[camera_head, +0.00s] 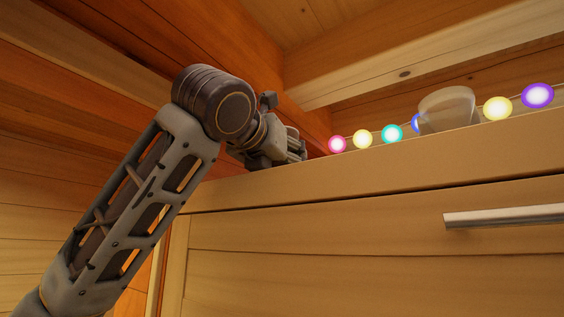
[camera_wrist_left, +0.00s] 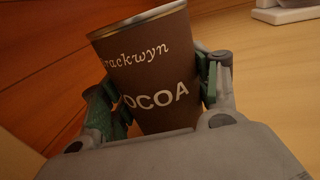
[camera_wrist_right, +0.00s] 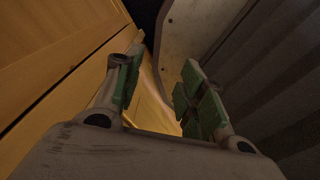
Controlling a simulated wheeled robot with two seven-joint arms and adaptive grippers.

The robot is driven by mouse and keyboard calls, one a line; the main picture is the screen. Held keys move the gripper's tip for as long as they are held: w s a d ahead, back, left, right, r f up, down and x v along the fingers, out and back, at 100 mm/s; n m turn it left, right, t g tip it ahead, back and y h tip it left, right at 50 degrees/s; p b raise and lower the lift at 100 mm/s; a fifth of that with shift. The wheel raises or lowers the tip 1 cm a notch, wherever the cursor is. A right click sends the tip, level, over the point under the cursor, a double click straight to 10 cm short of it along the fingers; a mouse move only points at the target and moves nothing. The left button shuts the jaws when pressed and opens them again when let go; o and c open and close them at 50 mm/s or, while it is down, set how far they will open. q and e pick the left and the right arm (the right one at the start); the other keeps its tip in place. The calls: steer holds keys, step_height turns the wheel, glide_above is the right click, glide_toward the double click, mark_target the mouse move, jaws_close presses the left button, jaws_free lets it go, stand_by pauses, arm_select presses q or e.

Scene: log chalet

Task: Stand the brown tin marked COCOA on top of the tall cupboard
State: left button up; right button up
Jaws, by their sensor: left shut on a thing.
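The brown tin marked COCOA (camera_wrist_left: 150,75) is between the fingers of my left gripper (camera_wrist_left: 155,95), which is shut on it. Its lettering faces the left wrist camera, and its pale rim is at the top. I cannot tell whether the tin's base touches the top. My right gripper (camera_wrist_right: 158,80) is open and empty, low beside a light wooden front.
A string of coloured lights (camera_head: 363,138) runs along the cupboard top, with a pale translucent bowl (camera_head: 447,110) among them. A metal handle (camera_head: 505,216) is on the cupboard front. A wooden beam (camera_head: 430,55) crosses above. A white object (camera_wrist_left: 285,12) stands beyond the tin.

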arm_select(q)
steer(key=shift+f, duration=0.1)
stand_by(0.3)
steer(key=o, duration=1.1)
steer(key=shift+f, duration=0.1)
steer(key=shift+s+r, duration=0.1)
steer(key=shift+r, duration=0.1)
steer(key=shift+s+a+f+b, duration=0.1)
steer(key=shift+s+a+b, duration=0.2)
steer(key=shift+s, duration=0.25)
steer(key=b+v, duration=0.3)
steer(key=v, duration=0.6)
steer(key=shift+s, duration=0.15)
steer(key=shift+s+a, duration=0.25)
steer(key=shift+s, duration=0.45)
